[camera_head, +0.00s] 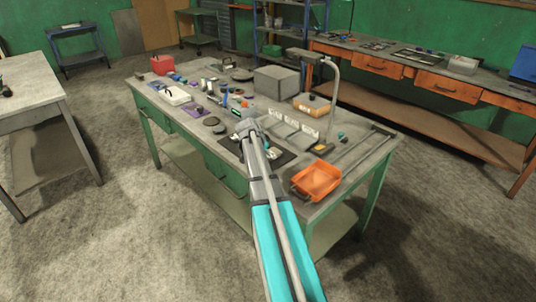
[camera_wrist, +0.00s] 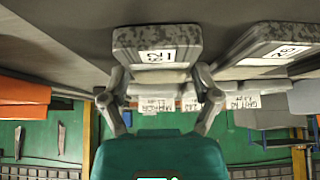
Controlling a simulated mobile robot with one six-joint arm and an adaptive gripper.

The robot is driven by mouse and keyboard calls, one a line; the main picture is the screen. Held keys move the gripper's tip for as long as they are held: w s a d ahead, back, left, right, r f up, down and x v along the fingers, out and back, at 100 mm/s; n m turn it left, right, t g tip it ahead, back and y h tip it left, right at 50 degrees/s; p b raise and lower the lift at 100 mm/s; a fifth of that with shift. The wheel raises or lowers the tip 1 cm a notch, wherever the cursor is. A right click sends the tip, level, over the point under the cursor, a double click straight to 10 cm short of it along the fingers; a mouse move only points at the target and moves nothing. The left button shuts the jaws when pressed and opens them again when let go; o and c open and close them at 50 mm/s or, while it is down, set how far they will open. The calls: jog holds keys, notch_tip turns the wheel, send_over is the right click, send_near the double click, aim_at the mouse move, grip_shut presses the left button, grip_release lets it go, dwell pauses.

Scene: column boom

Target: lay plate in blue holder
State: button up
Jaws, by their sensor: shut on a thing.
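My gripper (camera_head: 246,127) is over the middle of the green-legged table, at its near side. In the wrist view my gripper (camera_wrist: 158,76) has its two fingers on either side of a speckled grey plate (camera_wrist: 135,40) with a white number label, and is shut on it. A similar labelled grey piece (camera_wrist: 270,40) is beside it on the right, apart from the fingers. In the head view my arm hides the held plate. I cannot single out the blue holder; a small blue item (camera_head: 225,98) stands among the clutter behind my gripper.
Several white-labelled grey blocks (camera_head: 290,124) stand in a row right of my gripper. An orange bin (camera_head: 316,180) is at the front right. A grey box (camera_head: 276,82) and a lamp post (camera_head: 333,95) stand behind. Small items crowd the left; a dark mat (camera_head: 284,158) lies below.

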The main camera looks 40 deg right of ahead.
aim_at(268, 155)
jog(key=shift+r+p, duration=1.45)
jog(key=shift+r, duration=0.1)
jog(key=s+a+r+p, duration=0.7)
jog(key=s+r+p, duration=0.2)
jog(key=s, duration=0.3)
jog(key=shift+a+r+p, duration=0.15)
jog(key=shift+r+p, duration=0.15)
jog(key=shift+r, duration=0.1)
jog(key=shift+w, duration=0.1)
